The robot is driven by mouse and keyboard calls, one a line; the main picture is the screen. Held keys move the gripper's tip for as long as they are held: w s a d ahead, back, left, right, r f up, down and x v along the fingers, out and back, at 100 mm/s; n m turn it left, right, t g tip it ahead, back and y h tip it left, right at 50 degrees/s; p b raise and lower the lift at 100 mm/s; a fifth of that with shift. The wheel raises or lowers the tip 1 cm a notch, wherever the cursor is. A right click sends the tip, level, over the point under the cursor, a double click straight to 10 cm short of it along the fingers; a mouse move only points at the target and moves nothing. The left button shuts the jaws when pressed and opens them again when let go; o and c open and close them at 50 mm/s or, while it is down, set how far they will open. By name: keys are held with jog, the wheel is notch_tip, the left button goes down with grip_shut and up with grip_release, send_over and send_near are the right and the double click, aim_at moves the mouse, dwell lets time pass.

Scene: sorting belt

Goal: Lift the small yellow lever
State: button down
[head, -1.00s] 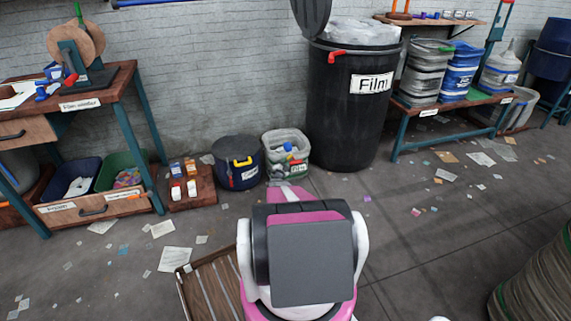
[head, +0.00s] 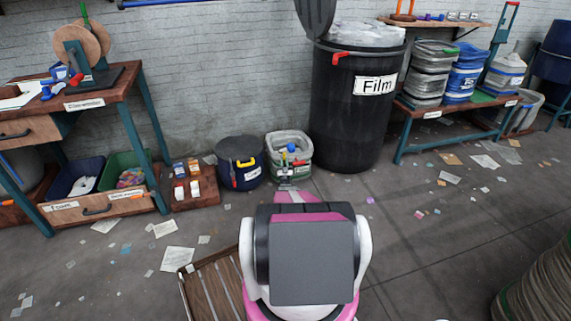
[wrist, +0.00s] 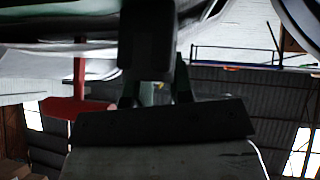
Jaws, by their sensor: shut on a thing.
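A blue bucket (head: 240,176) with a larger yellow handle (head: 246,162) stands left of the grey bin. A tall black Film bin (head: 352,125) stands behind right. A wooden pallet (head: 214,287) lies at the lower left. Paper scraps litter the otherwise open floor at right.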

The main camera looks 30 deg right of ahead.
jog(key=shift+a+f+n+t+y, duration=0.1)
jog(key=shift+a+n+t+y, duration=0.15)
jog(key=shift+n+t+y, duration=0.75)
jog(key=shift+a+f+n+t+y, duration=0.1)
jog(key=shift+a+n+t+y, duration=0.1)
jog(key=shift+n+y, duration=1.6)
jog(key=shift+w+n, duration=0.1)
jog(key=shift+n, duration=0.5)
jog(key=c, duration=1)
grip_release()
